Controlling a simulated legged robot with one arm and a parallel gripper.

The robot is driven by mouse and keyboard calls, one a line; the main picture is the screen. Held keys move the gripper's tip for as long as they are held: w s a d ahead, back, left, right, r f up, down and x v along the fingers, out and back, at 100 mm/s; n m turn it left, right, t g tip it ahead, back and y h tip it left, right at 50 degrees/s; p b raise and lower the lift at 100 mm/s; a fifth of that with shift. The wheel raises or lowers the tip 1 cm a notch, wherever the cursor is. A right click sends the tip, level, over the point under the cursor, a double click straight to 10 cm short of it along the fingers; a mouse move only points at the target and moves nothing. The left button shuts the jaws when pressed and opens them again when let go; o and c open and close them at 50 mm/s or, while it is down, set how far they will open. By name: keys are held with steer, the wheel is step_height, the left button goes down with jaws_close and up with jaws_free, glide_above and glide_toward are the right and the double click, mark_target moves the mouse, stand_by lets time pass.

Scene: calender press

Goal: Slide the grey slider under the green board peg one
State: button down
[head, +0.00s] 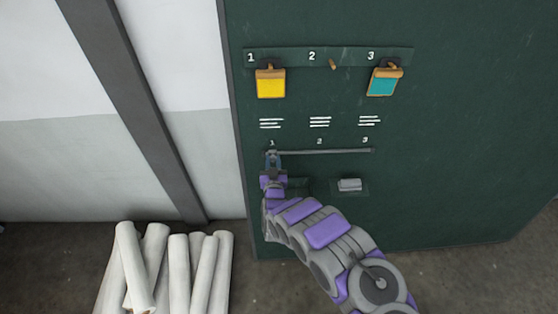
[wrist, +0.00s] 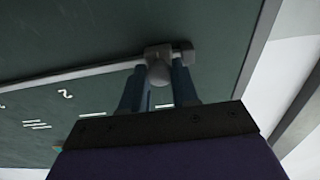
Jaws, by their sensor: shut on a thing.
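The green board (head: 450,130) stands upright against the wall. Near its top is a row of pegs numbered 1, 2 and 3. A yellow tag (head: 270,83) hangs at peg one and a teal tag (head: 383,82) at peg three; peg two (head: 332,64) is bare. Below runs a grey rail (head: 325,151), also numbered 1 to 3. My gripper (head: 272,158) is at the rail's left end, under number 1 and below the yellow tag. In the wrist view, its blue fingers are shut on the grey slider (wrist: 158,66), close beside the rail's end block (wrist: 184,52).
A small ledge with a grey block (head: 349,185) sits on the board below the rail. Several white rolls (head: 165,265) stand on the floor at lower left. A dark post (head: 130,100) crosses the wall left of the board.

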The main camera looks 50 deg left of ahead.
steer(key=shift+s+a, duration=0.15)
steer(key=c, duration=0.8)
jaws_free()
steer(key=shift+a, duration=0.15)
steer(key=shift+c, duration=0.2)
steer(key=shift+s+d, duration=0.1)
steer(key=shift+d, duration=0.15)
steer(key=p+v, duration=0.4)
steer(key=v, duration=1.2)
steer(key=shift+s+d+p, duration=0.25)
steer(key=shift+d+p, duration=0.05)
steer(key=shift+p, duration=0.1)
steer(key=shift+f, duration=0.1)
